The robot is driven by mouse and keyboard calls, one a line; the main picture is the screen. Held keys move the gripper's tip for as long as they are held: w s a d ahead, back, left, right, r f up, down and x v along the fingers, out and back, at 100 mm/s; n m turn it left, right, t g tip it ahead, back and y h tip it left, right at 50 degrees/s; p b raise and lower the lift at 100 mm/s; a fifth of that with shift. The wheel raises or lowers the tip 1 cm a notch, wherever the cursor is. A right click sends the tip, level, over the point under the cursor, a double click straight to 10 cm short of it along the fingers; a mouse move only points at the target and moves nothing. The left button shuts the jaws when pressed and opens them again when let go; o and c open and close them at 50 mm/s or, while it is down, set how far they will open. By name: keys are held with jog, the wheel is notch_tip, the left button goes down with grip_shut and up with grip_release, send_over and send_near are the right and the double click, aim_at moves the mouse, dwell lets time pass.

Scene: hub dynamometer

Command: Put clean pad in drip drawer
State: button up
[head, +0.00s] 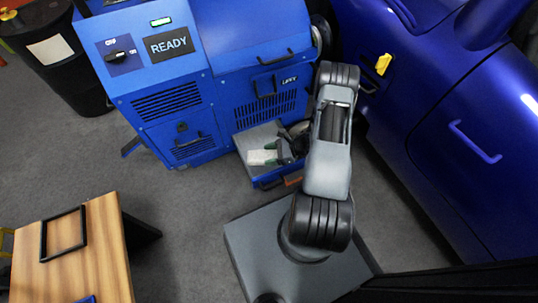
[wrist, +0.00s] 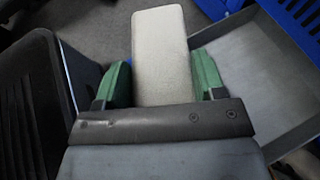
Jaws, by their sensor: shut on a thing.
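The clean pad is a pale, off-white block (head: 262,157), also in the wrist view (wrist: 160,55). My gripper (head: 280,152) is shut on it, with green fingers on both sides of the pad in the wrist view (wrist: 162,82). The drip drawer (head: 256,136) is a grey tray pulled out low from the blue machine. In the wrist view the drawer (wrist: 262,75) lies to the right of the pad and looks empty where it shows. In the head view the pad overlaps the drawer's left front part. I cannot tell its height above the drawer. My arm hides the drawer's right part.
The blue machine (head: 182,101) has a READY display (head: 169,43). A large blue body (head: 430,120) with a yellow latch (head: 383,63) stands at the right. A wooden table (head: 95,265) with a black frame (head: 64,233) is at lower left. Grey floor lies between.

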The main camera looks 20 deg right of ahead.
jog(key=w+d+f+b, duration=0.1)
jog(key=w+f, duration=0.1)
jog(key=f, duration=0.1)
jog(key=w+f+b, duration=0.2)
jog(key=f, duration=0.1)
jog(key=w+d+f+b, duration=0.1)
jog(key=w+f+b, duration=0.1)
jog(key=f, duration=0.1)
jog(key=shift+w+d+f, duration=0.3)
jog(key=shift+d, duration=0.05)
jog(key=shift+f, duration=0.15)
jog(key=shift+f, duration=0.1)
jog(key=shift+f, duration=0.45)
jog(key=o, duration=0.9)
jog(key=shift+r, duration=0.1)
